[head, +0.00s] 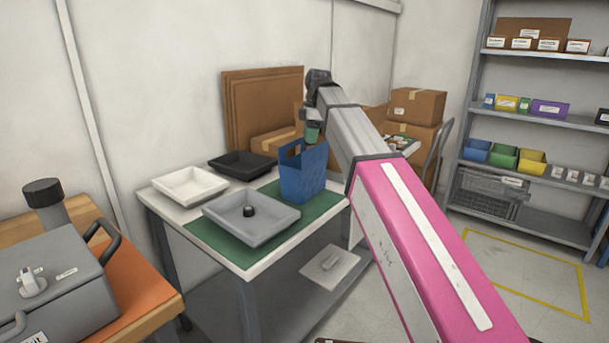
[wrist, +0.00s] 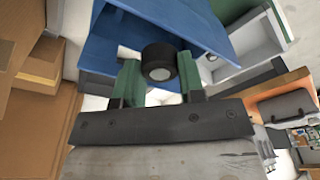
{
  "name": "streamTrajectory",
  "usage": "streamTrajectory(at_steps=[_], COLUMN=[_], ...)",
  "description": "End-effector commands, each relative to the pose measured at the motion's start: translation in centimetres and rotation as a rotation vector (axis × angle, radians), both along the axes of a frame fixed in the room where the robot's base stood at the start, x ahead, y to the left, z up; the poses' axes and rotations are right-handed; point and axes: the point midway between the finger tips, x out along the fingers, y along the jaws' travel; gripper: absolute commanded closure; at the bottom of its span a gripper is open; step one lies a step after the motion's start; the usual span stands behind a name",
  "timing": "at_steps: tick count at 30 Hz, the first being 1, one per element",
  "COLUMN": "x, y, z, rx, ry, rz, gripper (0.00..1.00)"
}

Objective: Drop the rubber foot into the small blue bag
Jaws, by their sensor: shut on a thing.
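The small blue bag (head: 303,178) stands upright and open-topped on the green mat, with a handle cut-out in its wall. My gripper (head: 312,136) is at the bag's top, pointing down, its fingertips partly hidden by the bag. In the wrist view, my gripper (wrist: 159,78) has green fingers shut on a black rubber foot (wrist: 159,62) with a pale round centre. The bag (wrist: 205,25) shows right beyond the foot there. I cannot tell whether the foot is below the rim. Another black round piece (head: 248,211) lies in the grey tray.
The grey tray (head: 225,226), a white tray (head: 165,186) and a black tray (head: 265,161) share the table with the bag. Cardboard boxes (head: 416,104) stand behind. A grey case (head: 60,270) is at the left. Shelves (head: 545,122) with bins stand at the right.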

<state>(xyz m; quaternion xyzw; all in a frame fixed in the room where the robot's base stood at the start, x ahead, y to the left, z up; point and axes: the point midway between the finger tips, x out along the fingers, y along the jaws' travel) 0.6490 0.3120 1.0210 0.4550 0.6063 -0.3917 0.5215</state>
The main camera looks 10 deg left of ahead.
Motion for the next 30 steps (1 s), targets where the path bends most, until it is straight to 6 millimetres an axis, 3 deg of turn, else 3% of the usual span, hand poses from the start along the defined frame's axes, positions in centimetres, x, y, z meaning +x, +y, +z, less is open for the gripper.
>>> streamTrajectory(at_steps=[6,7,9,20,30], x=[0.0,0.0,0.0,0.1,0.4], y=[0.0,0.0,0.0,0.0,-0.8], z=[0.0,0.0,0.0,0.4,5.8], rx=[0.000,0.000,0.000,0.000,0.001], ry=[0.000,0.000,0.000,-0.001,-0.002], rz=[0.000,0.000,0.000,-0.001,-0.001], gripper=[0.86,0.54,0.34,0.34,0.34])
